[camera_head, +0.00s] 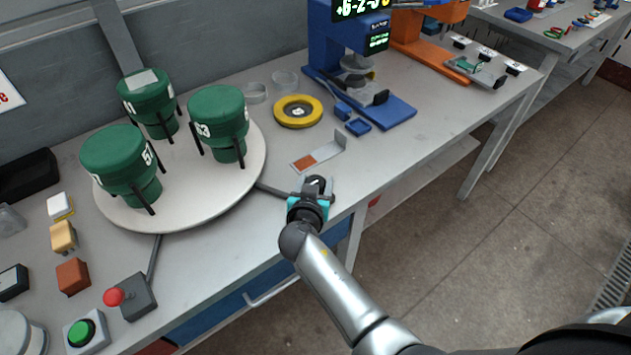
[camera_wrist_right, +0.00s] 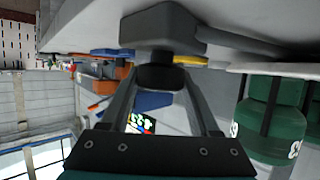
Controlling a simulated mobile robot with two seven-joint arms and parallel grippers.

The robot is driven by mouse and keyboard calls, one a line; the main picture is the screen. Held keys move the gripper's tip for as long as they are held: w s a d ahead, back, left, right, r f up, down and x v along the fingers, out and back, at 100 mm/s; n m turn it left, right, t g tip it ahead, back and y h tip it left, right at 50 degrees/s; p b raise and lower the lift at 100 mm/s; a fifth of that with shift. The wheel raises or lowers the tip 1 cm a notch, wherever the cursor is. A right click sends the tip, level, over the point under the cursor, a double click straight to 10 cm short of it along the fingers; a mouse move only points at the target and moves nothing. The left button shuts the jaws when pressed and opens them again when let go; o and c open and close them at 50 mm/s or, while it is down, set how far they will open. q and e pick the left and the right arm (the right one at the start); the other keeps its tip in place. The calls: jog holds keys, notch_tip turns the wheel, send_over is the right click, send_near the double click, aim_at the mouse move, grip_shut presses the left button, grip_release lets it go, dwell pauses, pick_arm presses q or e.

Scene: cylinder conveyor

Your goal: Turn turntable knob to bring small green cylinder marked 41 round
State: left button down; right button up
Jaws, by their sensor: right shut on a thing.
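The round white turntable (camera_head: 185,205) carries three green cylinders with dark posts around them. The back cylinder (camera_head: 147,88) has a partly hidden mark that seems to end in 1. The right cylinder (camera_head: 217,108) seems marked 63, and the front-left one (camera_head: 113,152) has a mark starting with 5. My right gripper (camera_head: 317,187) is at the bench's front edge, right of the turntable, shut on the dark knob. In the right wrist view the knob (camera_wrist_right: 160,75) sits between both fingers. A dark rod runs from there toward the turntable. My left gripper is not in view.
A red-topped control box (camera_head: 132,300) and a green button (camera_head: 82,333) stand at front left. A yellow ring (camera_head: 298,111), an angled plate (camera_head: 320,155) and a blue press (camera_head: 355,75) lie beyond my right gripper. Small blocks line the left side.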

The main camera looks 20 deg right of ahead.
jog(key=c, duration=0.7)
